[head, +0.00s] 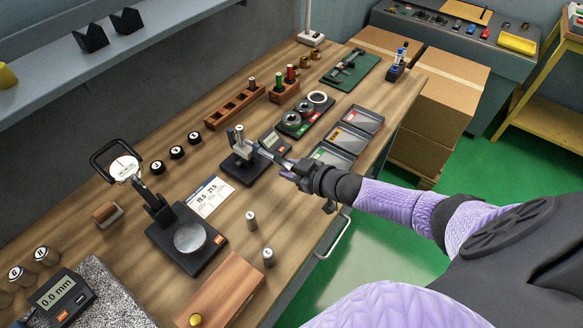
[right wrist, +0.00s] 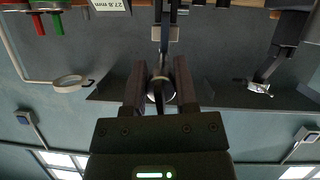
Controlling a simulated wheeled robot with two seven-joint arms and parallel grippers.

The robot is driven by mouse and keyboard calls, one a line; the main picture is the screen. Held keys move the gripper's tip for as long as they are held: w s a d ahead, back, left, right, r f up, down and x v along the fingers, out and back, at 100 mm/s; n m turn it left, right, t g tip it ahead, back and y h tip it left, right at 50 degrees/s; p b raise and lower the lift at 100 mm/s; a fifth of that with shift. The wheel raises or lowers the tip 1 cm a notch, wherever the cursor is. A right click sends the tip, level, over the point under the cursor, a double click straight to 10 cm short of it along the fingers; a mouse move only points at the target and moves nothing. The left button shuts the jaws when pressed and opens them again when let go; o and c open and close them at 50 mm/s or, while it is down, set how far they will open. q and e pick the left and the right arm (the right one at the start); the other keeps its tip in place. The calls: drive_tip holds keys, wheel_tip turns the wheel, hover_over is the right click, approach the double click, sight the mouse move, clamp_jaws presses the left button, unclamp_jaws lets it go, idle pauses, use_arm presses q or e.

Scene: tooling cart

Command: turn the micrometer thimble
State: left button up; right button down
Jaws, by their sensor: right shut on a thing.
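The micrometer (head: 241,147) stands in a dark stand with a black base (head: 242,172) near the middle of the bench in the head view. Its barrel points right, toward my right gripper. My right gripper (head: 283,164) reaches in from the right and is shut on the thimble end; the fingers hide most of the thimble. In the right wrist view the round silver end of the thimble (right wrist: 160,90) sits between the two dark fingers of the gripper (right wrist: 160,84). My left gripper is in neither view.
A small display (head: 271,140) stands just behind the micrometer. A printed card (head: 210,197) lies in front of it, and open trays (head: 330,156) lie to its right.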

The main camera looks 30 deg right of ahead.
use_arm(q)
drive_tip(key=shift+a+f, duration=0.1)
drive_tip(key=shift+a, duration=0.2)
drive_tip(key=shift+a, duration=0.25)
use_arm(e)
drive_tip(key=c, duration=0.8)
unclamp_jaws()
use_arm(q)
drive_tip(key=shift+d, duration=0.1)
use_arm(e)
drive_tip(key=shift+o, duration=0.2)
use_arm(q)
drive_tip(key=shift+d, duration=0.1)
